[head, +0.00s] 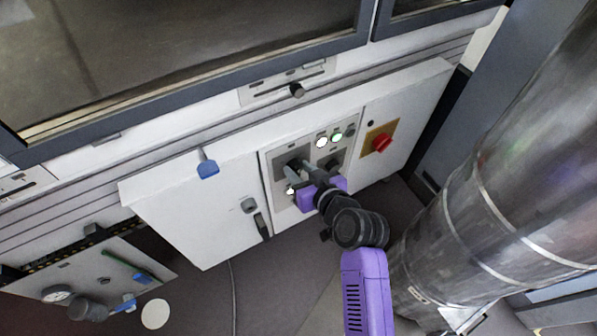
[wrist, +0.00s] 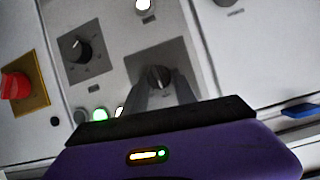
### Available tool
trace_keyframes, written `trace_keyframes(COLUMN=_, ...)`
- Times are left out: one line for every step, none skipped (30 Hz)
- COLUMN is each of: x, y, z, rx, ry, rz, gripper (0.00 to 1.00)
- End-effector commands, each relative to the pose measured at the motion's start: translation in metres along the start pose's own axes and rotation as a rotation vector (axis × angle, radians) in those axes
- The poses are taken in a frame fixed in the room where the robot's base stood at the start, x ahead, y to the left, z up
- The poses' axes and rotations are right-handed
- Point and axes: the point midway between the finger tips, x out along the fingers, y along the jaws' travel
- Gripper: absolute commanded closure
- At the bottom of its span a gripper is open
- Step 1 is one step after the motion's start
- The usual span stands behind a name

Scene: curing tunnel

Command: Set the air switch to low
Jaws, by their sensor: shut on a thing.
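My gripper (wrist: 160,92) is shut on a black rotary knob (wrist: 157,76) on a dark grey plate in the wrist view. One finger lies on each side of the knob. In the head view my gripper (head: 303,168) reaches the left dark plate of the control panel (head: 281,206) and mostly hides the knob. A second rotary switch (wrist: 80,50) with a pale pointer mark sits beside it, apart from my gripper. The labels are too small to read, so I cannot tell which setting the held knob points to.
A red switch on a yellow plate (head: 381,142) is right of the panel. Lit buttons (head: 337,136) sit above the switches. A blue-tipped handle (head: 207,168) sticks out at the left. A large metal duct (head: 500,190) stands close on the right.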

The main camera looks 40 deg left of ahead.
Motion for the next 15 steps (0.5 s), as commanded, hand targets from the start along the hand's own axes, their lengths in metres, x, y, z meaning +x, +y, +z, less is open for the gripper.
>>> trace_keyframes(x=0.0004, y=0.0013, z=0.0017, rx=0.02, ry=-0.003, rz=-0.008, gripper=1.0)
trace_keyframes(x=0.0003, y=0.0014, z=0.0015, rx=0.031, ry=-0.004, rz=-0.013, gripper=1.0)
trace_keyframes(x=0.0003, y=0.0016, z=0.0013, rx=0.043, ry=-0.004, rz=-0.019, gripper=1.0)
trace_keyframes(x=0.0003, y=0.0018, z=0.0012, rx=0.051, ry=-0.004, rz=-0.022, gripper=1.0)
trace_keyframes(x=0.0003, y=0.0019, z=0.0012, rx=0.058, ry=-0.005, rz=-0.025, gripper=1.0)
trace_keyframes(x=0.0002, y=0.0019, z=0.0013, rx=0.066, ry=-0.006, rz=-0.03, gripper=1.0)
trace_keyframes(x=0.0002, y=0.0019, z=0.0013, rx=0.072, ry=-0.007, rz=-0.032, gripper=1.0)
trace_keyframes(x=0.0002, y=0.0018, z=0.0013, rx=0.077, ry=-0.007, rz=-0.035, gripper=1.0)
trace_keyframes(x=0.0002, y=0.0017, z=0.0013, rx=0.082, ry=-0.007, rz=-0.037, gripper=1.0)
trace_keyframes(x=0.0002, y=0.0017, z=0.0013, rx=0.085, ry=-0.008, rz=-0.038, gripper=1.0)
trace_keyframes(x=0.0001, y=0.0018, z=0.0013, rx=0.087, ry=-0.008, rz=-0.039, gripper=1.0)
trace_keyframes(x=0.0001, y=0.0018, z=0.0012, rx=0.089, ry=-0.008, rz=-0.04, gripper=1.0)
trace_keyframes(x=0.0001, y=0.0017, z=0.0012, rx=0.09, ry=-0.008, rz=-0.041, gripper=1.0)
trace_keyframes(x=0.0001, y=0.0017, z=0.0013, rx=0.09, ry=-0.008, rz=-0.041, gripper=1.0)
trace_keyframes(x=0.0001, y=0.0017, z=0.0013, rx=0.091, ry=-0.008, rz=-0.041, gripper=1.0)
